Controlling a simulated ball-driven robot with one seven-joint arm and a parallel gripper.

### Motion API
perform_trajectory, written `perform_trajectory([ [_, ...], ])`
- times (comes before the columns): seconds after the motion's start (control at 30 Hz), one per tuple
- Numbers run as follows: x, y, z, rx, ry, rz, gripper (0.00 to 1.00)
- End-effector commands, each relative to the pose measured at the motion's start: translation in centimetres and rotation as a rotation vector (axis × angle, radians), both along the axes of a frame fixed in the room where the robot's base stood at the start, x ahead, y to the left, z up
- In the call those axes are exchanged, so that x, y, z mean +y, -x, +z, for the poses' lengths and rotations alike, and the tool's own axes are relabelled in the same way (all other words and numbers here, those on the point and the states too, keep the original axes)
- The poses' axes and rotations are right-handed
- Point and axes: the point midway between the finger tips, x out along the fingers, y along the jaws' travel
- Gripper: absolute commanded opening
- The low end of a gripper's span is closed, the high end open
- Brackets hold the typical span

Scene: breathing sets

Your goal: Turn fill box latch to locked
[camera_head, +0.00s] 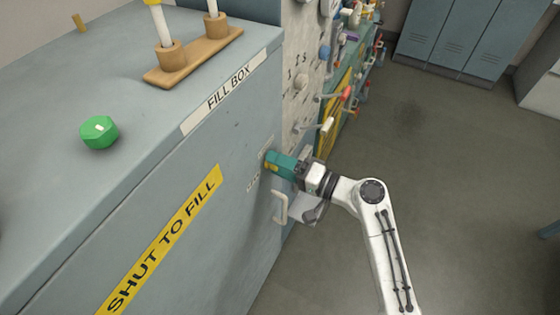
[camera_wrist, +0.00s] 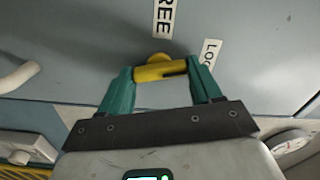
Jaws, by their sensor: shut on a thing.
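The fill box (camera_head: 150,215) is a blue-grey cabinet on the left in the head view. Its yellow latch (camera_wrist: 160,70) shows in the wrist view, its bar lying roughly crosswise between my two teal fingers. A label reading FREE (camera_wrist: 164,16) is just above it, and a partly hidden label starting LOC (camera_wrist: 210,52) is to its right, behind a finger. My gripper (camera_head: 270,163) is at the box's front face and shut on the latch, also seen in the wrist view (camera_wrist: 163,70). In the head view my fingers mostly hide the latch.
A pale door handle (camera_head: 280,207) sits just below my gripper. A panel with several levers (camera_head: 326,125) stands close to the right of the box. A green knob (camera_head: 99,132) and a wooden stand (camera_head: 195,55) are on top. Open floor (camera_head: 450,190) lies right.

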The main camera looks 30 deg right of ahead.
Motion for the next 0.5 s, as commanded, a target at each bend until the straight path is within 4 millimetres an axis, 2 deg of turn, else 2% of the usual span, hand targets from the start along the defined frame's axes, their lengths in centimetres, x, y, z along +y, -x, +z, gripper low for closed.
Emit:
perform_trajectory([
  [0.2,-0.06,0.01,-0.01,0.082,-0.111,-0.001,0.33],
  [0.5,-0.09,0.01,-0.15,0.137,-0.186,-0.001,0.33],
])
